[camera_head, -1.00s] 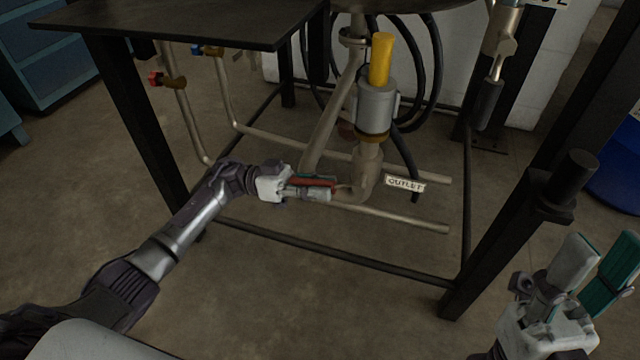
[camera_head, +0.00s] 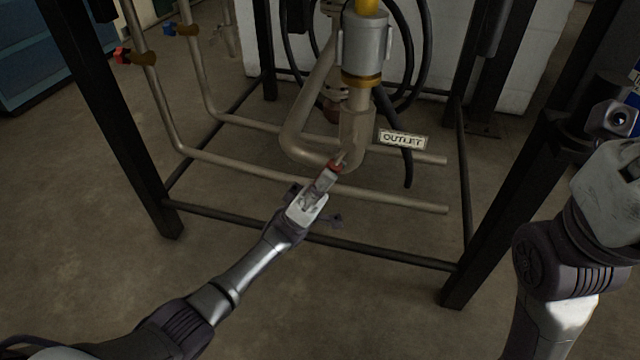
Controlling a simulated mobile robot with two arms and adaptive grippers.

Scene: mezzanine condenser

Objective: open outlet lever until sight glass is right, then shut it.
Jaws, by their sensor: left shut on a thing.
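The outlet lever (camera_head: 334,168) has a red handle and sits at the low end of the beige pipe, left of the white OUTLET tag (camera_head: 403,139). My left gripper (camera_head: 328,178) is shut on the red handle, which points toward me and slightly down-left. Its jaws hide much of the handle. Above it stands a silver cylinder (camera_head: 365,48) with a yellow top and brass collar. I cannot tell which part is the sight glass, and no level is readable. My right arm rises at the right edge; its fingertips do not show.
Black frame legs and low rails surround the piping; the front rail (camera_head: 390,252) passes close to my left gripper. Black hoses hang behind the cylinder. A red-handled valve (camera_head: 124,56) and a blue-handled valve (camera_head: 174,29) are at upper left. Bare floor lies in front.

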